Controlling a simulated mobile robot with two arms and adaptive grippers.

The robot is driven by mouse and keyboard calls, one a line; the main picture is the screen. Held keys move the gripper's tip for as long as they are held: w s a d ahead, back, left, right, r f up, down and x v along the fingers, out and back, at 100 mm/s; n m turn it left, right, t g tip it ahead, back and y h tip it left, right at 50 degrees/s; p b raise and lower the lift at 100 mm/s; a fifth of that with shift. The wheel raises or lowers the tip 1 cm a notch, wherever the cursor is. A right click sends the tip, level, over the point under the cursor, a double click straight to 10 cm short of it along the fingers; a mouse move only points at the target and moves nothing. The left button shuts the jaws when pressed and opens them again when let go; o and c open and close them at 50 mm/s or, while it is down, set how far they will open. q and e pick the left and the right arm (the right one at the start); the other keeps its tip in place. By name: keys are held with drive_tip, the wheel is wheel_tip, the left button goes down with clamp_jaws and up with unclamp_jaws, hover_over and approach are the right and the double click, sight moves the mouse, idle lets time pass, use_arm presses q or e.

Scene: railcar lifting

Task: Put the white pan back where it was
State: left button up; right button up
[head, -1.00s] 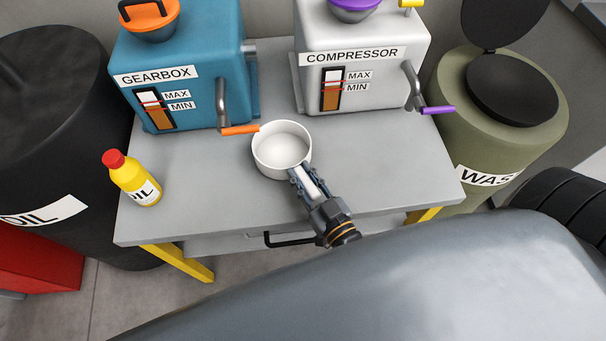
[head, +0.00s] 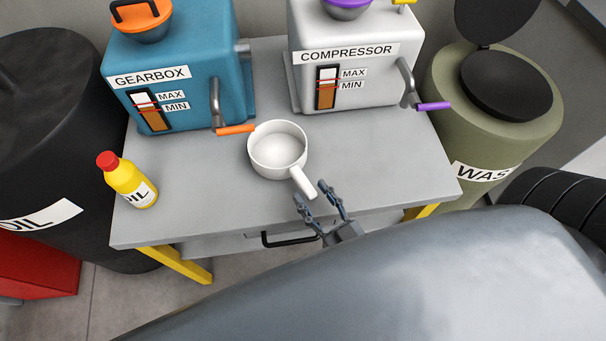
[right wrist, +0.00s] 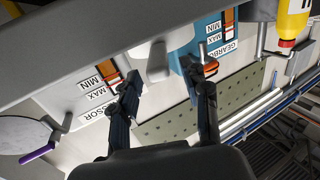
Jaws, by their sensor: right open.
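The white pan (head: 277,158) stands upright on the grey table (head: 200,205), in front of the two machines. Its handle points toward the table's front edge. My right gripper (head: 311,192) is open at the end of the handle, with one finger on either side and nothing held. In the right wrist view, a pale piece that looks like the pan's handle (right wrist: 157,62) shows beyond the spread fingers (right wrist: 168,84). My left gripper is not in view.
The blue gearbox (head: 175,65) and white compressor (head: 345,75) stand at the table's back. The gearbox's orange tap handle (head: 236,129) is close to the pan's rim. A yellow oil bottle (head: 133,182) stands at the left. The table's right front is clear.

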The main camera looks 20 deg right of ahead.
drive_tip(key=s, duration=0.5)
drive_tip(key=shift+s+d, duration=0.3)
